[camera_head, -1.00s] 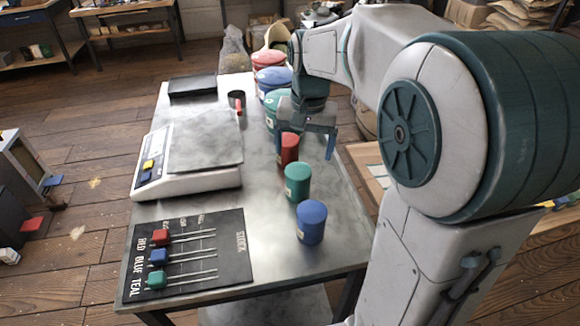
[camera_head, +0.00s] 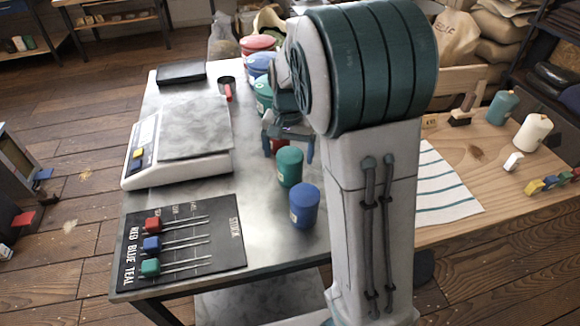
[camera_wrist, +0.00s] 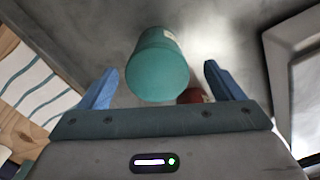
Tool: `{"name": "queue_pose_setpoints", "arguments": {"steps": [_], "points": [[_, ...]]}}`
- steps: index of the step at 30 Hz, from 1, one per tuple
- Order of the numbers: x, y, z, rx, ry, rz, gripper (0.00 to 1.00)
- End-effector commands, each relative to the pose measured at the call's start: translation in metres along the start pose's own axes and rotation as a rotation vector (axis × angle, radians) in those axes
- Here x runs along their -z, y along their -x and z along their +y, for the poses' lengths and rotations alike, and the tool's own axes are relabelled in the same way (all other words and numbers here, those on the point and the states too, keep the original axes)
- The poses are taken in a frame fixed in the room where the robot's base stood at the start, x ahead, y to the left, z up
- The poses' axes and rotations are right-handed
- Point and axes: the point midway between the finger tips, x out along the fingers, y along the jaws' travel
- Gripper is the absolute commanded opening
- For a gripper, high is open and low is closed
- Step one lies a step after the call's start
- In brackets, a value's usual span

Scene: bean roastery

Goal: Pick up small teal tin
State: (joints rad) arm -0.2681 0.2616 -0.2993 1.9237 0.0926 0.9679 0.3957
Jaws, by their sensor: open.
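The small teal tin (camera_head: 290,168) stands upright on the metal table, between the small blue tin (camera_head: 304,207) and the small red tin (camera_head: 279,146). My gripper (camera_head: 289,149) is open and empty, beside the red tin and just behind the teal tin in the head view. In the wrist view, the teal tin (camera_wrist: 157,65) shows between the two blue fingers of my gripper (camera_wrist: 161,70), with no finger visibly touching it. The red tin (camera_wrist: 190,96) is mostly hidden below it. My arm covers part of the table's right side in the head view.
A scale (camera_head: 180,150) stands left of the tins. Larger lidded tins, including a teal one (camera_head: 263,96), line the back. A wooden table (camera_head: 455,160) with a striped cloth is at right.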

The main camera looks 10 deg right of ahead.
Motion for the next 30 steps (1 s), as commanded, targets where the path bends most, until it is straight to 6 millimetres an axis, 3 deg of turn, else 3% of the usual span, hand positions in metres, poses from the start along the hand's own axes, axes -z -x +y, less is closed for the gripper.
{"name": "queue_pose_setpoints", "arguments": {"steps": [7, 17, 23, 30], "points": [[0.002, -0.037, 0.004, -0.003, -0.001, -0.004, 0.87], [0.003, -0.045, 0.003, 0.000, -0.001, -0.001, 0.87], [0.003, -0.045, 0.003, 0.000, -0.001, -0.001, 0.34], [0.003, -0.044, 0.003, 0.000, -0.001, -0.001, 0.34]]}}
